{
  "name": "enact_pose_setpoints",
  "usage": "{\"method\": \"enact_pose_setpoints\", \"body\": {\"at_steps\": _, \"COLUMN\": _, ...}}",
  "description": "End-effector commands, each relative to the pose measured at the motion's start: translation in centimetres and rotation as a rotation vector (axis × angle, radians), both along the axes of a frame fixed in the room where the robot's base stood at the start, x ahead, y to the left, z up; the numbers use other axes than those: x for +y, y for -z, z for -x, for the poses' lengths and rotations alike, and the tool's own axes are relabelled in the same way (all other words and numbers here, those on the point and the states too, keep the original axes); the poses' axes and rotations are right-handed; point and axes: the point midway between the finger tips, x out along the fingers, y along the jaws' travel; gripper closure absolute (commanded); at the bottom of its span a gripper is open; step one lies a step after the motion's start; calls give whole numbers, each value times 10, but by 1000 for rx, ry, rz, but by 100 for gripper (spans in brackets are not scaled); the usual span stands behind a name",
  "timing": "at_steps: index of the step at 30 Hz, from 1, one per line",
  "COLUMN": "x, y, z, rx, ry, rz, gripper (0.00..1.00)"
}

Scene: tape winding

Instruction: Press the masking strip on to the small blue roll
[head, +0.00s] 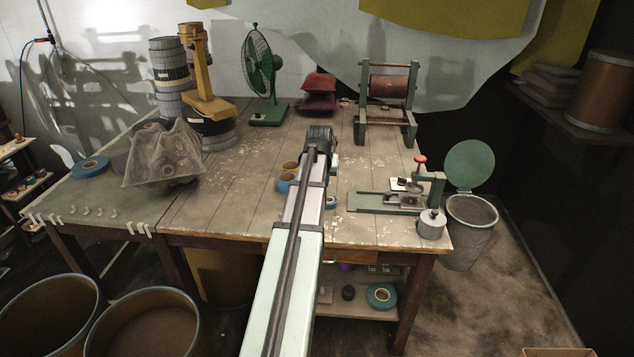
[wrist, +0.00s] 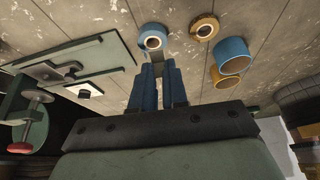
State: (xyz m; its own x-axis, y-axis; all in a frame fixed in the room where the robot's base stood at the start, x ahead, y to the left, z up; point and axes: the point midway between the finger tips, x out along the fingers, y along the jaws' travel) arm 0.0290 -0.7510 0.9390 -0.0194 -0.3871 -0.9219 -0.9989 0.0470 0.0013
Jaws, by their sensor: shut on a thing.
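The small blue roll (wrist: 153,38) lies flat on the table, its pale core facing up. In the head view the blue roll (head: 331,202) shows just right of my arm. My gripper (wrist: 160,72) has its blue fingers close together, just short of the small blue roll in the wrist view. A narrow grey-brown piece, seemingly the masking strip (wrist: 158,68), shows between the fingertips, its far end close to the roll. I cannot tell whether it touches the roll. In the head view my arm hides most of the gripper.
A small tan roll (wrist: 204,27), a wide blue ring (wrist: 233,55) and a wide orange ring (wrist: 230,80) are right of the roll in the wrist view. A green press (head: 400,200) stands on the other side. A fan (head: 262,70) and winding frame (head: 388,95) stand farther back.

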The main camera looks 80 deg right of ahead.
Motion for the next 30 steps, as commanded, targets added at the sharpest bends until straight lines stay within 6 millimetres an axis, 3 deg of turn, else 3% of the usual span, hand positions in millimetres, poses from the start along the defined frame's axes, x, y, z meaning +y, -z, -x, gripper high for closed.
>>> {"method": "enact_pose_setpoints", "body": {"at_steps": 1, "x": -19, "y": 5, "z": 8, "rx": 0, "ry": 36, "rz": 1, "gripper": 100}}
{"method": "enact_pose_setpoints", "body": {"at_steps": 3, "x": -34, "y": 11, "z": 17, "rx": 2, "ry": 83, "rz": 5, "gripper": 100}}
{"method": "enact_pose_setpoints", "body": {"at_steps": 9, "x": -65, "y": 25, "z": 37, "rx": 2, "ry": 184, "rz": 16, "gripper": 100}}
{"method": "enact_pose_setpoints", "body": {"at_steps": 20, "x": -71, "y": 37, "z": 43, "rx": 3, "ry": 215, "rz": 21, "gripper": 100}}
{"method": "enact_pose_setpoints", "body": {"at_steps": 30, "x": -71, "y": 60, "z": 43, "rx": 2, "ry": 214, "rz": 21, "gripper": 100}}
